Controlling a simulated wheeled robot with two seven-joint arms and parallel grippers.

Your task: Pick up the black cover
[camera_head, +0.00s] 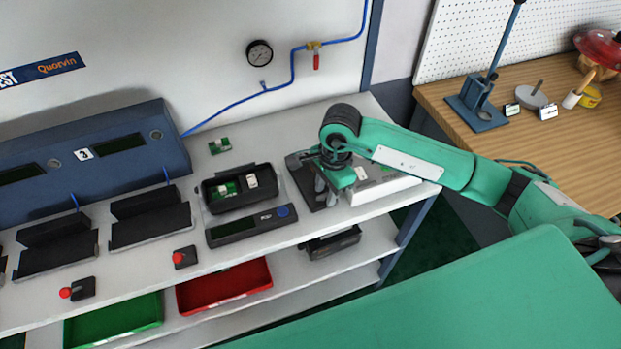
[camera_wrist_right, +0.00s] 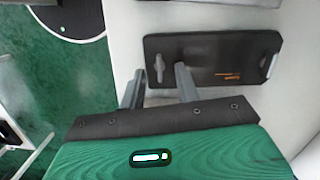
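Contact cannot be told. My left gripper is out of view.
A black housing (camera_head: 240,188) with green boards and a grey device (camera_head: 250,225) stand left of the gripper. A white box (camera_head: 385,188) is close on the right. A red bin (camera_head: 225,287) and green bin (camera_head: 115,321) sit on the lower shelf.

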